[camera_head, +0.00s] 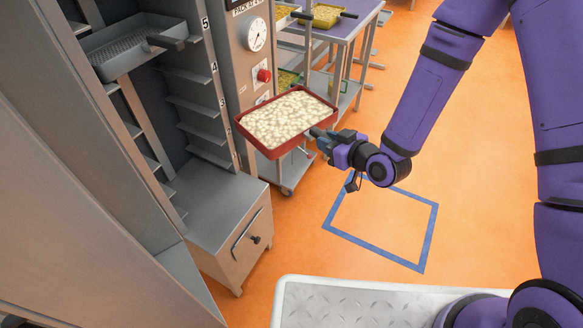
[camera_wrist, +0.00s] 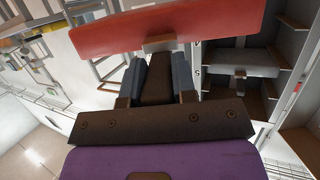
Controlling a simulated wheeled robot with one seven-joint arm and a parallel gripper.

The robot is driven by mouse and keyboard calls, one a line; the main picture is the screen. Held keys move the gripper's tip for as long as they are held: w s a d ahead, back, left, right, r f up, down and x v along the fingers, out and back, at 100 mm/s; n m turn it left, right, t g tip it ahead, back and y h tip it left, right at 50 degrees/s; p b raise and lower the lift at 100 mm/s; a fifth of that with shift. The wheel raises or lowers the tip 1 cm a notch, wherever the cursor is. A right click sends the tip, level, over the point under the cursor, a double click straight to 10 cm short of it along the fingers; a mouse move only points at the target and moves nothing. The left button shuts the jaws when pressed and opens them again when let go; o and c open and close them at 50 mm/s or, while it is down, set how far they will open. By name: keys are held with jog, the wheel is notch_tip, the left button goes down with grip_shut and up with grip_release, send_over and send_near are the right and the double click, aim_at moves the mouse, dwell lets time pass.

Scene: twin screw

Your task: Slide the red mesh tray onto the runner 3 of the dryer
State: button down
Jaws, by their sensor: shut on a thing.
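The red mesh tray (camera_head: 277,152), loaded with a layer of pale pieces, is held up in front of the dryer's right side. My gripper (camera_head: 322,141) is shut on the tray's handle at its right side. In the wrist view, the tray's red wall (camera_wrist: 160,33) spans the top, and my gripper's fingers (camera_wrist: 159,75) close around the handle. The dryer (camera_head: 180,100) stands open at the left with several pairs of runners. Numbers 5, 4 and 3 run down its right post. Runner 3 (camera_head: 205,108) looks empty; the tray is outside, to its right.
A grey tray (camera_head: 132,50) sits on upper runners, its handle sticking out. A panel with a gauge (camera_head: 256,35) and red button (camera_head: 264,75) stands behind the tray. A cart (camera_head: 345,30) with yellow-filled trays is behind. A low cabinet (camera_head: 220,225) sits below the dryer opening.

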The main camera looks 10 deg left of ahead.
jog(key=s+a+n+g+y, duration=0.3)
jog(key=s+a+n+g, duration=0.1)
jog(key=s+a, duration=0.5)
jog(key=w+a, duration=0.3)
jog(key=a, duration=0.6)
jog(key=w+a, duration=0.4)
jog(key=a, duration=0.4)
jog(key=w+a, duration=0.3)
jog(key=a, duration=0.6)
jog(key=shift+w+a, duration=0.3)
jog(key=shift+w, duration=0.05)
jog(key=shift+f, duration=0.6)
dwell(1.1)
jog(key=c, duration=0.9)
grip_release()
jog(key=shift+o, duration=0.3)
jog(key=shift+f, duration=0.1)
jog(key=shift+d, duration=0.1)
